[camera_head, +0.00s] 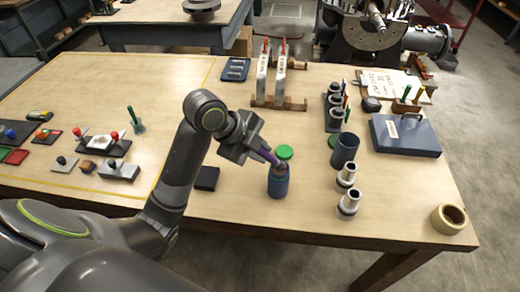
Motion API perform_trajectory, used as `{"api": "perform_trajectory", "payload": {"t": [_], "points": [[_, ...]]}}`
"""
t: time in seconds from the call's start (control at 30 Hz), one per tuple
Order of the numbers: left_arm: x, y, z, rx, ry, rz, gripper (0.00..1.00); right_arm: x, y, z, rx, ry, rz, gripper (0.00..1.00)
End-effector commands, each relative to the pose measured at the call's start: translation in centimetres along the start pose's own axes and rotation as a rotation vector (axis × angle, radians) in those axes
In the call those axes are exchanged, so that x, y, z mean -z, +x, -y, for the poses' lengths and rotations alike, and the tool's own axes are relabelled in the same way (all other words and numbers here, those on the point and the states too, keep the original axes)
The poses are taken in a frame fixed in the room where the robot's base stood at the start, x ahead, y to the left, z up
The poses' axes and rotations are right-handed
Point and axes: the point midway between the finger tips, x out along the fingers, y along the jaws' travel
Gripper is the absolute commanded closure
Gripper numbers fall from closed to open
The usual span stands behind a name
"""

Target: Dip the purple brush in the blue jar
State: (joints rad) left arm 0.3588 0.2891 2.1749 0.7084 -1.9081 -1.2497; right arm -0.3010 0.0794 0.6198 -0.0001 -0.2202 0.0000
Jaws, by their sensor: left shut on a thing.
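The purple brush (267,155) is held in my left gripper (257,147), which is shut on its handle. The brush slants down and to the right. The blue jar (278,187) stands upright on the table just below and right of the gripper. The brush's lower end is at the jar's mouth; I cannot tell how far inside it is. My right gripper does not show.
A green disc (284,152) lies behind the jar. A dark blue cup (344,150) and two metal cylinders (348,203) stand to the right. A dark block (206,178) lies left of the jar. The table's front edge is near.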

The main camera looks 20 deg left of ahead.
Motion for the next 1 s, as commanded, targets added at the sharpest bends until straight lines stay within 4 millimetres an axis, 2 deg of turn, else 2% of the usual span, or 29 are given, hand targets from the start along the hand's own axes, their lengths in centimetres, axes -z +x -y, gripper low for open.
{"api": "perform_trajectory", "payload": {"t": [1.0], "points": [[-0.39, 1.07, -0.61, 0.000, 0.000, 0.000, 1.00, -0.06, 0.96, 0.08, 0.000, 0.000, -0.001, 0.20]]}}
